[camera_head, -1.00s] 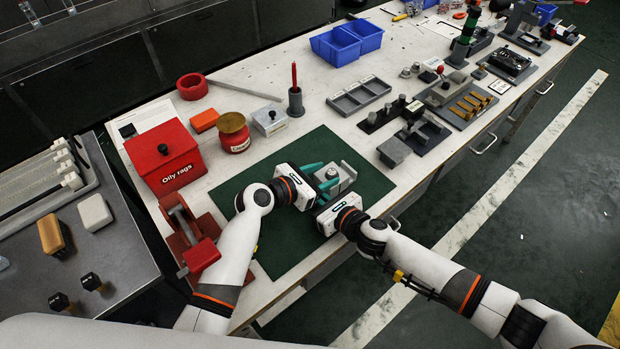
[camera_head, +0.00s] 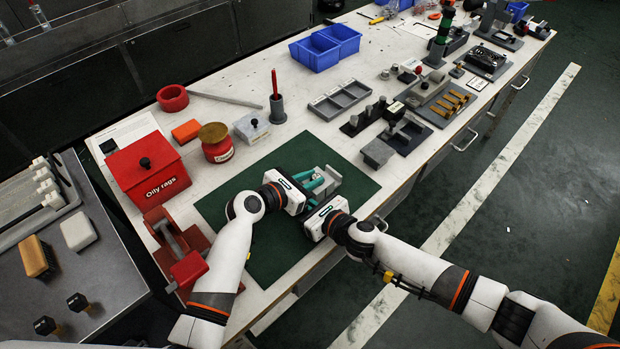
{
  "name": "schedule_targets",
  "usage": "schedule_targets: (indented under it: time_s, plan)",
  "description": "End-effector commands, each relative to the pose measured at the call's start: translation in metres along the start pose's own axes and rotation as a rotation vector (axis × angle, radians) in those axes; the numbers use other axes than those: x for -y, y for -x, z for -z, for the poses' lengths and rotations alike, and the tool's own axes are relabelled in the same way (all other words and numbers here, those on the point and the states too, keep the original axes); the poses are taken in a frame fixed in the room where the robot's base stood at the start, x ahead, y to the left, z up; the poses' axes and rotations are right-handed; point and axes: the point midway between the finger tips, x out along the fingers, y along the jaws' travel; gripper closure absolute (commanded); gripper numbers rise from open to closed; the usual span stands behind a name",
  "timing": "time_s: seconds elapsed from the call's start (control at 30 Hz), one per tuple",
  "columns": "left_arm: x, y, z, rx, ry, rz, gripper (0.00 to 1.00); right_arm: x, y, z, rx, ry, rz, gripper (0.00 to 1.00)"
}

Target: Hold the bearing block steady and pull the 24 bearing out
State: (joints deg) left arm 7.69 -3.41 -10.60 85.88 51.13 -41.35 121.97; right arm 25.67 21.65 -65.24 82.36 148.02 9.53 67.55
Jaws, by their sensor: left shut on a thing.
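The grey bearing block (camera_head: 331,176) sits on the dark green mat (camera_head: 274,262) near the bench's front edge. My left gripper (camera_head: 313,181) comes from the left, its teal fingers shut on the block's left side. My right gripper (camera_head: 319,199) comes from the right and is low at the block's near side. Its fingers are largely hidden by its own white body and the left gripper, so I cannot tell how far they are apart. The 24 bearing is hidden or too small to tell from the block.
A red vise (camera_head: 178,250) and red oily rags box (camera_head: 148,171) stand left of the mat. A red jar (camera_head: 216,143), grey compartment tray (camera_head: 340,98) and grey fixtures (camera_head: 402,135) stand beyond it. The mat's near part is clear.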

Motion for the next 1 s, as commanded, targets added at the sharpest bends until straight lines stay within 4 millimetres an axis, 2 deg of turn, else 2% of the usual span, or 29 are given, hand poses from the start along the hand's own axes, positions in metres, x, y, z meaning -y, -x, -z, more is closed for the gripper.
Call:
schedule_targets:
  time_s: [1.0]
  plan:
    - [0.000,0.004,0.011,-0.002,-0.001,0.001,1.00,0.000,0.000,-0.001,0.002,0.000,0.000,1.00]
